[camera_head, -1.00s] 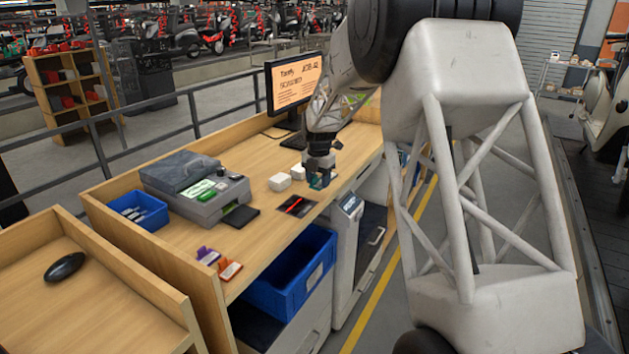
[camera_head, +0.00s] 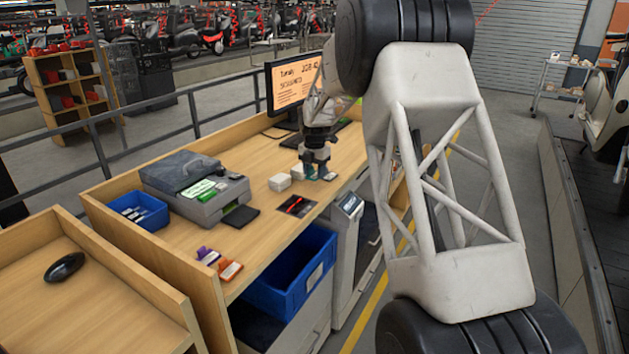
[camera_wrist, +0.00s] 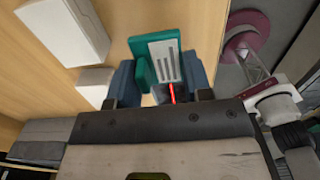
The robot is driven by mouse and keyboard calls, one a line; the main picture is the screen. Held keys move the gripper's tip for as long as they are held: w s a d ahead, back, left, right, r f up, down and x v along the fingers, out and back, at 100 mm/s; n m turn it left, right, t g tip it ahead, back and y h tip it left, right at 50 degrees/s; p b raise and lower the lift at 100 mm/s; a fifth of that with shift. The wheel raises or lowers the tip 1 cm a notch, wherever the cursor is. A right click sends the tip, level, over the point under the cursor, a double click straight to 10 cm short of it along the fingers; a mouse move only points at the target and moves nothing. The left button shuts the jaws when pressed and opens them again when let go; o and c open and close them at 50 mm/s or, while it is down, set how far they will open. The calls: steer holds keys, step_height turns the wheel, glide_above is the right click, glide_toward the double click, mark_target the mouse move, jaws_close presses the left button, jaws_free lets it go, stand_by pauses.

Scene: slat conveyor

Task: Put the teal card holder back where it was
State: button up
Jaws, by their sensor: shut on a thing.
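The teal card holder (camera_wrist: 145,68) shows in the wrist view with a pale striped card face. It sits between the two blue-grey fingers of my gripper (camera_wrist: 162,80), which is shut on it. In the head view my gripper (camera_head: 316,172) points down at the desk's right part, beside the white boxes. There the holder is mostly hidden by the fingers, and I cannot tell whether it touches the desk. A purple card holder (camera_head: 207,256) and an orange card holder (camera_head: 230,271) lie at the desk's near edge.
White boxes (camera_head: 279,182) stand just left of my gripper. A dark card with a red mark (camera_head: 295,205) lies nearer. A grey printer (camera_head: 200,190), a blue tray (camera_head: 138,212) and a monitor (camera_head: 294,84) occupy the desk. A blue bin (camera_head: 292,275) is below its edge.

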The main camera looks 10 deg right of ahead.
mark_target(315, 175)
steer(key=shift+f, duration=1.8)
steer(key=shift+f, duration=0.1)
steer(key=o, duration=0.9)
step_height(315, 175, up, 12)
steer(key=shift+s+r, duration=0.1)
steer(key=shift+r, duration=0.1)
